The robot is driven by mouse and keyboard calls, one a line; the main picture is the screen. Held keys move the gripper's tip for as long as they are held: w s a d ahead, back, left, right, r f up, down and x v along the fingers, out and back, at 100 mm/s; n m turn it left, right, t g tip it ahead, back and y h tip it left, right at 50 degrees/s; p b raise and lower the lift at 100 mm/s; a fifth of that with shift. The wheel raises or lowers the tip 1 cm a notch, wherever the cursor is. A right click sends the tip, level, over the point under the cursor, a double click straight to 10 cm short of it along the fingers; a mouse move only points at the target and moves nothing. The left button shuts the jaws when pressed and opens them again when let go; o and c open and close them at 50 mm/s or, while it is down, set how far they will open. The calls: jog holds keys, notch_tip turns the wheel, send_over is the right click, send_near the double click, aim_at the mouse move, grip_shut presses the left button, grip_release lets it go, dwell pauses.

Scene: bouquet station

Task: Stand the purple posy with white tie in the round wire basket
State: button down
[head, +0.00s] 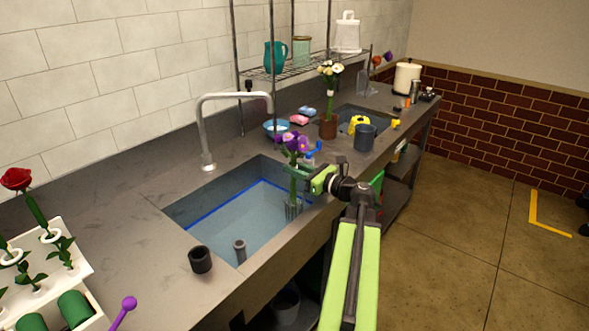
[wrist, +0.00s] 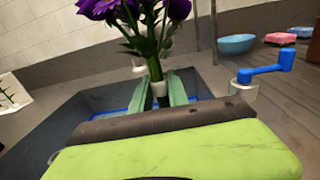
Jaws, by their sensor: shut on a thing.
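The purple posy (head: 297,143) is upright over the right end of the sink, its green stems hanging down. My gripper (head: 303,177) is shut on its stems. In the wrist view, the purple blooms (wrist: 150,10) are at the top and the stems run down between the green fingers (wrist: 161,86). A white band, likely the tie, shows at the fingers. Below the posy in the head view is a small grey ribbed shape (head: 293,209). I cannot tell whether it is the round wire basket or the stem ends.
The sink (head: 215,215) holds bluish water and an upright grey pipe (head: 240,251). A dark cup (head: 200,260) stands on its front rim. A blue-handled object (head: 312,149), blue bowl (head: 276,127) and brown vase (head: 328,127) stand beyond. A white rack (head: 75,262) with roses is at left.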

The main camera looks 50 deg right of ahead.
jog(key=shift+f, duration=0.1)
dwell(0.3)
jog(key=shift+f+b, duration=1.15)
jog(key=c, duration=1.2)
grip_release()
jog(key=o, duration=0.6)
jog(key=shift+o, duration=0.2)
jog(key=shift+s, duration=0.1)
jog(key=shift+s+d, duration=0.15)
jog(key=shift+s, duration=1.1)
jog(key=shift+s+d, duration=0.15)
jog(key=shift+s, duration=1.05)
jog(key=shift+s, duration=0.1)
